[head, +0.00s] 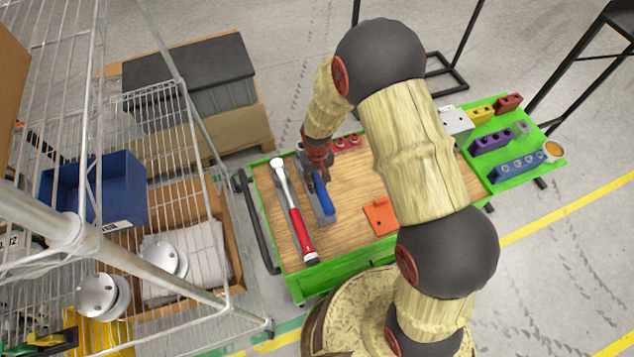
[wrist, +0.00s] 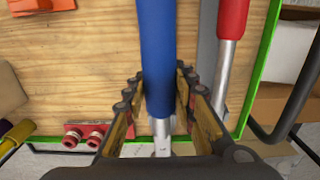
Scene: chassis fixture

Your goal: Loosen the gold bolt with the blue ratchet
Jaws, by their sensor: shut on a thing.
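The blue ratchet (head: 322,197) has a blue handle and lies along the left part of the wooden table top. In the wrist view its blue handle (wrist: 157,50) runs down the middle, with bare metal (wrist: 162,135) below it. My gripper (head: 318,172) reaches down to the far end of the handle. In the wrist view my gripper (wrist: 157,88) has a finger on each side of the handle and is shut on it. I cannot tell whether the ratchet touches the surface. I cannot make out a gold bolt; a round orange-gold thing (head: 552,149) sits at the board's right end.
A red-handled metal tool (head: 297,215) lies just left of the ratchet. An orange plate (head: 380,214) and red fittings (head: 347,141) lie on the wooden top (head: 270,205). A green board (head: 505,175) at right carries coloured blocks. A wire rack (head: 165,130) stands at left.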

